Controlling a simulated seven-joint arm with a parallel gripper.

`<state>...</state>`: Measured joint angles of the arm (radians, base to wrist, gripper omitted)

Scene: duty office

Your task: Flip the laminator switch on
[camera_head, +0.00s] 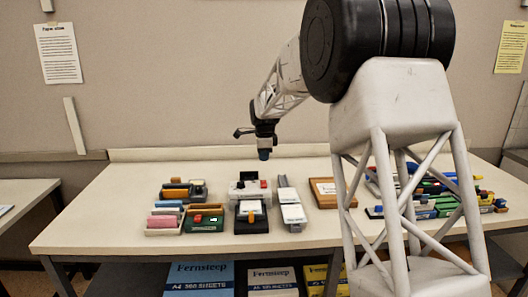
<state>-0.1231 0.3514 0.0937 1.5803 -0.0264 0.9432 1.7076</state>
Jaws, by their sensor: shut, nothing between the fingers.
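A white device with a dark upright part and a small red piece at its right, probably the laminator (240,190), sits near the middle of the table. The red piece, possibly its switch (263,184), is too small to tell which way it is set. My gripper (264,155) points down above and behind the white device, apart from it. Its fingers are shut and hold nothing.
The table (110,220) is clear at the left. A black device (250,222) stands in front of the white one, a long grey-white device (291,210) to its right, then a wooden-framed board (325,188). Colourful items crowd the right, partly behind my arm. Small trays (164,224) stand left.

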